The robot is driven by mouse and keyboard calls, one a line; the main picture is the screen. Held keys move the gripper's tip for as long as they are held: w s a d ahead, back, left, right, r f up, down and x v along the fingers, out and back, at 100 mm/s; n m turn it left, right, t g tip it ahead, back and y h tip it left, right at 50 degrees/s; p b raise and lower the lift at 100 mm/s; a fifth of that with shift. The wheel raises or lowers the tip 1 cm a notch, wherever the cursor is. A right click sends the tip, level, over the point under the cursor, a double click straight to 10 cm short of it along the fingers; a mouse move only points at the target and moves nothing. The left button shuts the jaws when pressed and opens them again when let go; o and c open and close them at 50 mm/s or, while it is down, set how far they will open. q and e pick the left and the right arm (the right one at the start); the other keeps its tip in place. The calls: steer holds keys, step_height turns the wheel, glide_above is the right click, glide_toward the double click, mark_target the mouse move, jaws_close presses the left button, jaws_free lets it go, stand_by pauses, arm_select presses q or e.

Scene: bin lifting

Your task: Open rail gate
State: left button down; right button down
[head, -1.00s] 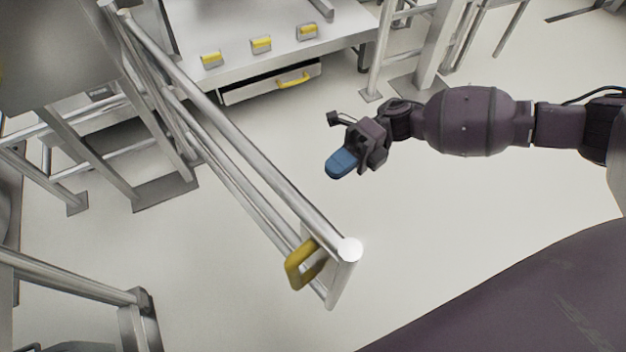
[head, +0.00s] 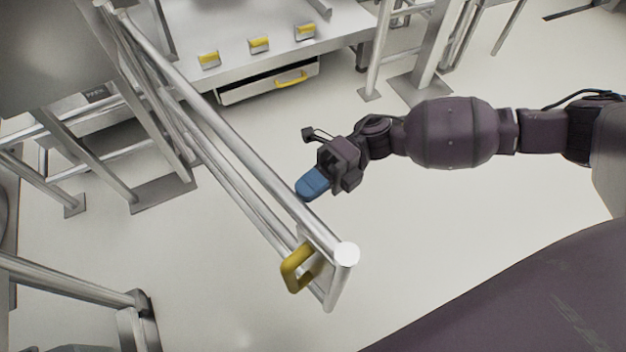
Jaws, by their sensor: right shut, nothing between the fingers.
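The rail gate (head: 222,140) is a metal tube frame that runs from the upper left to its free end at the lower middle. A yellow handle (head: 297,268) sits on the left side of that end. My right gripper (head: 309,187), with blue fingers, is shut and empty. It is at the right side of the gate's top rail, up the rail from the free end. I cannot tell whether the fingertips touch the rail. My left gripper is not in view.
A metal bench (head: 235,72) with several yellow-topped blocks and a yellow-handled drawer (head: 270,84) stands at the back. Metal posts (head: 372,65) stand at the back right. Another rail (head: 70,277) is at the lower left. The floor right of the gate is clear.

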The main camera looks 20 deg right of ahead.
arm_select(q)
steer(key=p, duration=0.2)
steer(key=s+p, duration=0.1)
steer(key=p, duration=0.1)
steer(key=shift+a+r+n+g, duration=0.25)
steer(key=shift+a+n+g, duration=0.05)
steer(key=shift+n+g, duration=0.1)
arm_select(e)
steer(key=s+a+m+t, duration=0.2)
steer(key=a+t, duration=0.1)
steer(key=a, duration=1.1)
steer(key=s+a+m+t, duration=0.2)
steer(key=s+a+t, duration=0.1)
steer(key=a, duration=1.1)
steer(key=shift+y, duration=0.4)
steer(key=shift+w+d, duration=0.1)
steer(key=shift+d, duration=0.1)
